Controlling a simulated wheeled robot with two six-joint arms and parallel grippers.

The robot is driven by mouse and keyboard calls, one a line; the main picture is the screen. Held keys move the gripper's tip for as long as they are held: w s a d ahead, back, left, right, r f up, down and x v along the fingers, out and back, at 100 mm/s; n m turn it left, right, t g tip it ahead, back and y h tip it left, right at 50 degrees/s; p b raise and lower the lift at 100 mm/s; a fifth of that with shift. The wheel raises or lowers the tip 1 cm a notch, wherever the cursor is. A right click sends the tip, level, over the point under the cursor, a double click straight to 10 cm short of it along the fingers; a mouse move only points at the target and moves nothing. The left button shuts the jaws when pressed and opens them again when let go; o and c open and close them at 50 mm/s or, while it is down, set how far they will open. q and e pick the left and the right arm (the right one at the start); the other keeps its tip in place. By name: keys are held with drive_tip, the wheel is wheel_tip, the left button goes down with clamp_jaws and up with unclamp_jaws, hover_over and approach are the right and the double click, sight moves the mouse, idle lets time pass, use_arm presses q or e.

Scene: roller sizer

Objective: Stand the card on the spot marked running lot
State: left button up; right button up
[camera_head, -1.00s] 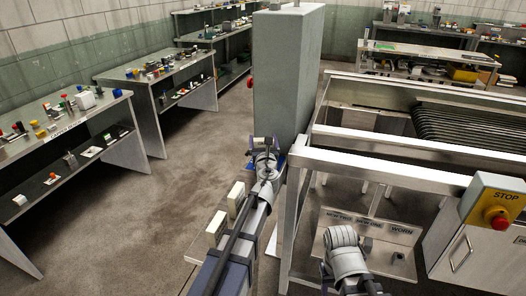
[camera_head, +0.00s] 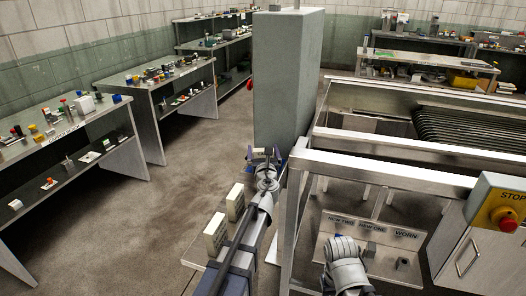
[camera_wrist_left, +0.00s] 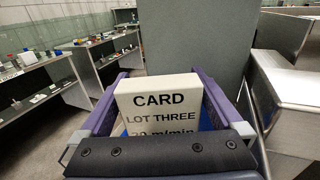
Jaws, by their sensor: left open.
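A white card lettered "CARD LOT THREE" (camera_wrist_left: 160,103) stands upright between the purple fingers of my left gripper in the left wrist view. The lowest line of its lettering is partly hidden by the dark bar of my gripper. My left gripper (camera_head: 265,155) is open around it, beside the foot of the grey-green cabinet in the head view. Two more pale cards, a far one (camera_head: 235,202) and a near one (camera_head: 215,234), stand on a small shelf (camera_head: 193,255) left of my left arm. The fingers of my right gripper do not show. I cannot make out a running lot mark.
The grey-green cabinet (camera_head: 287,85) rises just beyond my left gripper. The machine's metal frame (camera_head: 380,172) stands close on the right, with a yellow stop box (camera_head: 497,212). A plate marked NEW TWO, NEW ONE, WORN (camera_head: 390,272) lies below. Open floor (camera_head: 150,215) lies left, before the benches.

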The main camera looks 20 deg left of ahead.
use_arm(q)
drive_tip(key=shift+r, duration=0.1)
drive_tip(key=shift+r, duration=0.1)
drive_tip(key=v, duration=1.2)
idle(0.8)
